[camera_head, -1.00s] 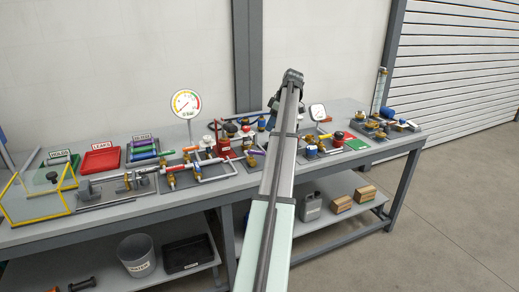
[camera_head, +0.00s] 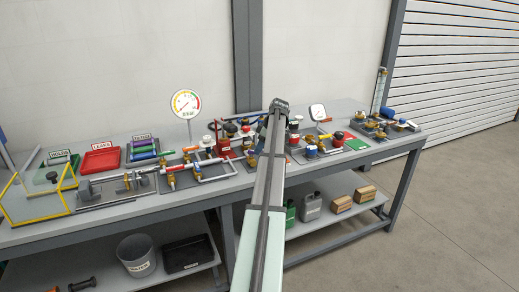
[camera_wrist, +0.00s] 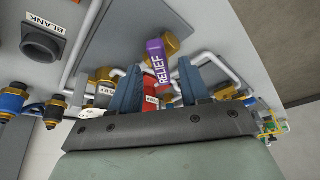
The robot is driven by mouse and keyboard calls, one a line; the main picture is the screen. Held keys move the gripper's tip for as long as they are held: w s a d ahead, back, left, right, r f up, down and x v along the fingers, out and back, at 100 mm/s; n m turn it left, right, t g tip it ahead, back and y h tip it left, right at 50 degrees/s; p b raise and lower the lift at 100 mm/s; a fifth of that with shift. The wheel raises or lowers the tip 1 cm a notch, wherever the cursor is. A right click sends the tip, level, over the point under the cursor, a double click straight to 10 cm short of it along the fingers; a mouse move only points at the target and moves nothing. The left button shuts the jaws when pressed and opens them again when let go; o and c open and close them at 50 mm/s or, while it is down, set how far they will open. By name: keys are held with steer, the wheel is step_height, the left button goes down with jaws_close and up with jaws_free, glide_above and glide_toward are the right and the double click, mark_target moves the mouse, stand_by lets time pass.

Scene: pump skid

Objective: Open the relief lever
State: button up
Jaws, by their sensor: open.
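The relief lever (camera_wrist: 155,60) is a purple handle labelled RELIEF, joined to a brass fitting, in the wrist view. My gripper (camera_wrist: 159,66) is open, with one blue-grey finger on each side of the lever's lower part in the picture. I cannot tell whether either finger touches the lever.
Blue-capped valves (camera_wrist: 13,101) are at left in the wrist view. A pressure gauge (camera_head: 186,103), a red LEAKS tray (camera_head: 101,160) and a yellow-framed guard (camera_head: 38,198) stand on the bench (camera_head: 110,219).

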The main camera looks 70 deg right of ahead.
steer(key=shift+w+f, duration=0.2)
steer(key=shift+f, duration=0.3)
steer(key=shift+c, duration=0.3)
jaws_close()
